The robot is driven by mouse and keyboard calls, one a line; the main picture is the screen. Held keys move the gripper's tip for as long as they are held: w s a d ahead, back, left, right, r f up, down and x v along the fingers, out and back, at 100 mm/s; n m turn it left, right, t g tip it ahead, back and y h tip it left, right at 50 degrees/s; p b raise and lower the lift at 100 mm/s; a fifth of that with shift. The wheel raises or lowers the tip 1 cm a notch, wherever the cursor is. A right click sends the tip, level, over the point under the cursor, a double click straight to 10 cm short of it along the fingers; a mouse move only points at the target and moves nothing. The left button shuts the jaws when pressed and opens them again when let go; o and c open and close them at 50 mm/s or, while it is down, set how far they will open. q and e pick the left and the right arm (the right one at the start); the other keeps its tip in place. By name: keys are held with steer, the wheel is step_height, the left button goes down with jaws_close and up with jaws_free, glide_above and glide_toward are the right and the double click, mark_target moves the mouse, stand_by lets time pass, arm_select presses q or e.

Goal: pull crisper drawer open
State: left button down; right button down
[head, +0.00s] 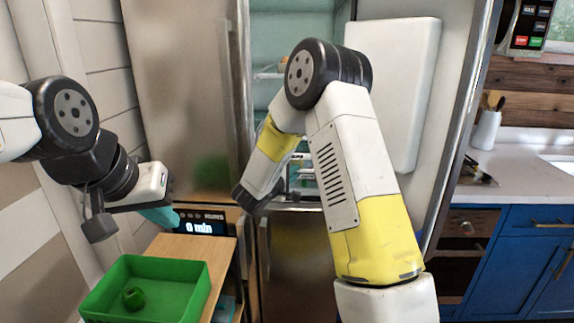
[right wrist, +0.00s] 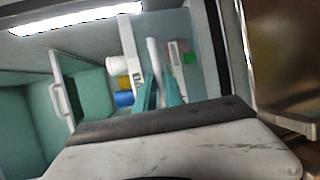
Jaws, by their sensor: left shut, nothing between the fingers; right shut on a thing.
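The fridge compartment (head: 290,70) is open in the head view, and my right arm reaches into it. In the right wrist view my right gripper's teal fingers (right wrist: 160,92) are closed around a slim white bar (right wrist: 152,58), which looks like the crisper drawer's handle. A pale panel (right wrist: 131,50) runs beside it. Another white handle (right wrist: 59,99) shows on a teal-lined front at the left. In the head view my right fingertips are hidden by the wrist. My left gripper (head: 160,216) is shut and empty, away from the fridge, above the wooden cart.
A green bin (head: 100,290) with a small green item stands on the wooden cart (head: 190,250) at lower left. The fridge door (head: 400,90) stands open at right. White, yellow and blue items (right wrist: 122,83) sit inside the fridge. A counter (head: 520,172) lies far right.

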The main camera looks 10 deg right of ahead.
steer(key=s+a, duration=0.1)
steer(key=s, duration=0.7)
steer(key=shift+a, duration=0.3)
steer(key=shift+w, duration=0.1)
steer(key=c, duration=1.5)
jaws_free()
steer(key=shift+o, duration=0.2)
steer(key=v, duration=0.7)
steer(key=shift+s+a, duration=0.2)
steer(key=shift+s, duration=0.15)
steer(key=shift+r, duration=0.1)
